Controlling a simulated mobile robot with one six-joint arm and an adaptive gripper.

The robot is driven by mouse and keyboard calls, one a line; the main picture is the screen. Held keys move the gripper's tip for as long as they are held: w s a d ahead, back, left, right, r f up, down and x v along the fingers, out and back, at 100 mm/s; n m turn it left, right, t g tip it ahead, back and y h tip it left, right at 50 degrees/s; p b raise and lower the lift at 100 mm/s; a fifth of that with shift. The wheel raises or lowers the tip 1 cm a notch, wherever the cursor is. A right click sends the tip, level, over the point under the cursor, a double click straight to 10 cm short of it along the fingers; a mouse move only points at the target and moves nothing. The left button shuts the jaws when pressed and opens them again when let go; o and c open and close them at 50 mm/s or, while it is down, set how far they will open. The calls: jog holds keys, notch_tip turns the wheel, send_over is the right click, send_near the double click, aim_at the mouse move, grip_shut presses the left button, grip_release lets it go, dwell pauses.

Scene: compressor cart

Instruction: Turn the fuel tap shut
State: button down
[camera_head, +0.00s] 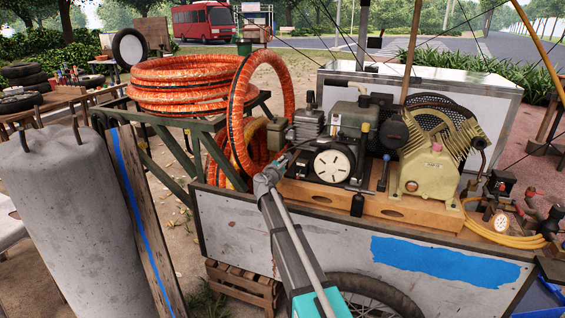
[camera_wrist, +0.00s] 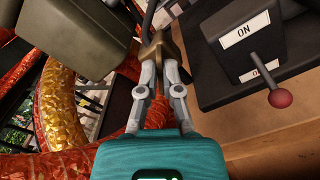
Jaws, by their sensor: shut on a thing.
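The fuel tap (camera_wrist: 155,50) shows in the wrist view as a small brass-coloured piece at the top centre, beside the olive tank (camera_wrist: 80,38). My gripper (camera_wrist: 157,68) has both fingertips closed in on this brass piece, and they hide part of it. The way the tap's handle points cannot be made out. In the head view my gripper (camera_head: 284,160) reaches to the left end of the engine (camera_head: 352,135), just below the tank (camera_head: 276,133). The tap itself is too small to tell there.
A black box with "ON" labels (camera_wrist: 243,33) and a red-knobbed lever (camera_wrist: 280,98) stands close to the right of my fingers. Orange hose (camera_wrist: 60,115) lies close on the left. The yellow compressor (camera_head: 430,160) sits on the cart (camera_head: 345,245) farther right.

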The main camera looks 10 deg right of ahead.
jog(key=m, duration=0.5)
jog(key=shift+m, duration=0.3)
jog(key=m, duration=0.5)
jog(key=shift+f, duration=0.15)
jog(key=shift+d, duration=0.1)
jog(key=c, duration=0.8)
grip_release()
jog(key=shift+s, duration=0.1)
jog(key=shift+v, duration=5.9)
